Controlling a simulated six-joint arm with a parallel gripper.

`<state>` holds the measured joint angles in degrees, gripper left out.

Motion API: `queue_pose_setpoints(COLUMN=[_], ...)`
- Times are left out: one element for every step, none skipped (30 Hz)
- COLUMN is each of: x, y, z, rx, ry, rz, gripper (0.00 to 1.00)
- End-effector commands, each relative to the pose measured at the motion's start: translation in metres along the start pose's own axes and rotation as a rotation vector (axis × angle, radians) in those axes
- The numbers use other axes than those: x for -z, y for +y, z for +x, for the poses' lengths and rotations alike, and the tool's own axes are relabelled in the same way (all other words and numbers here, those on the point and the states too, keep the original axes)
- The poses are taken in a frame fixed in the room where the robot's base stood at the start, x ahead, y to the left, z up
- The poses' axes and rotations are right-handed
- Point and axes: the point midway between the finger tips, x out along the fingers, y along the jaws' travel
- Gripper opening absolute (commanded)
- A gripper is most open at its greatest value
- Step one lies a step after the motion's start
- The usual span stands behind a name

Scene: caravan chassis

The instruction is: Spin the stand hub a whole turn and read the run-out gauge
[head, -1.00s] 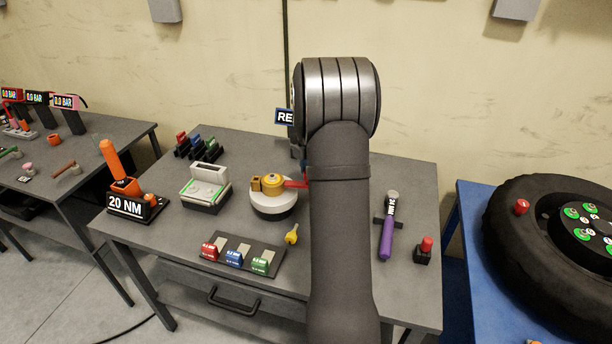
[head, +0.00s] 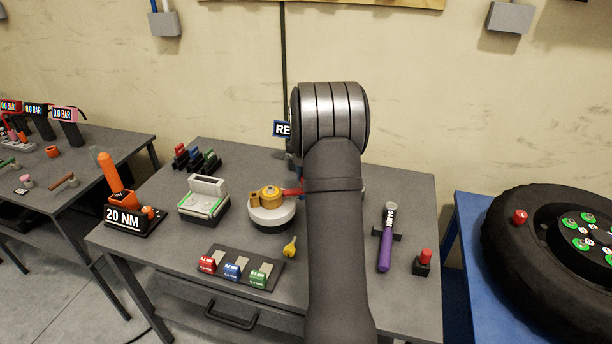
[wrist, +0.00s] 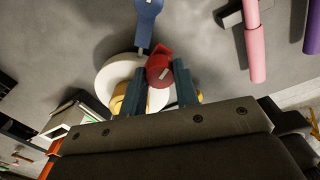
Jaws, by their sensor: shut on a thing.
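The stand hub, a yellow-gold cap (head: 268,194) with a side block, sits on a white round base (head: 272,217) on the grey bench. A red piece (head: 293,191) reaches right from it and passes behind my arm. In the wrist view the white base (wrist: 112,76) lies behind my fingers, with some yellow showing between and beside them. The head view hides my gripper behind my arm.
A yellow key-like piece (head: 290,247) and a tray of coloured blocks (head: 238,267) lie in front. A purple-handled tool (head: 386,245) and red button (head: 424,260) are right of my arm. A green-edged box (head: 204,204) and orange "20 NM" tool (head: 122,216) stand left.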

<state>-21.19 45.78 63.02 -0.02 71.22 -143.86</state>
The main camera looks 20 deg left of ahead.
Motion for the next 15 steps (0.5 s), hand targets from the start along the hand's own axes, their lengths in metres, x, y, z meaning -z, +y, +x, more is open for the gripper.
queue_pose_setpoints(x=[-0.0003, -0.0003, -0.0003, -0.0003, -0.0002, -0.0002, -0.0001, -0.0001, 0.0000, 0.0000, 0.0000, 0.0000, 0.0000, 0.0000, 0.0000], y=[0.0008, 0.0008, 0.0008, 0.0008, 0.0008, 0.0007, 0.0006, 0.0006, 0.0005, 0.0005, 0.0004, 0.0004, 0.0004, 0.0003, 0.0004], z=[-0.0016, -0.0016, -0.0016, -0.0016, -0.0015, -0.0013, -0.0012, -0.0010, -0.0009, -0.0008, -0.0008, -0.0007, -0.0006, -0.0007, -0.0015], rx=[-0.002, -0.002, -0.002, -0.002, -0.002, -0.002, -0.002, -0.002, -0.001, -0.001, -0.001, -0.001, -0.001, -0.001, -0.001], ry=[-0.003, -0.003, -0.003, -0.003, -0.002, -0.002, -0.002, -0.002, -0.002, -0.001, -0.001, -0.001, -0.001, -0.001, -0.001], rz=[0.000, 0.000, 0.000, 0.000, 0.000, 0.000, 0.001, 0.001, 0.001, 0.001, 0.001, 0.001, 0.001, 0.001, 0.001], gripper=[0.00, 0.00, 0.30, 0.36, 0.42, 0.50, 0.50, 0.50, 0.50, 0.50, 0.50, 0.50, 0.50, 0.50, 0.50])
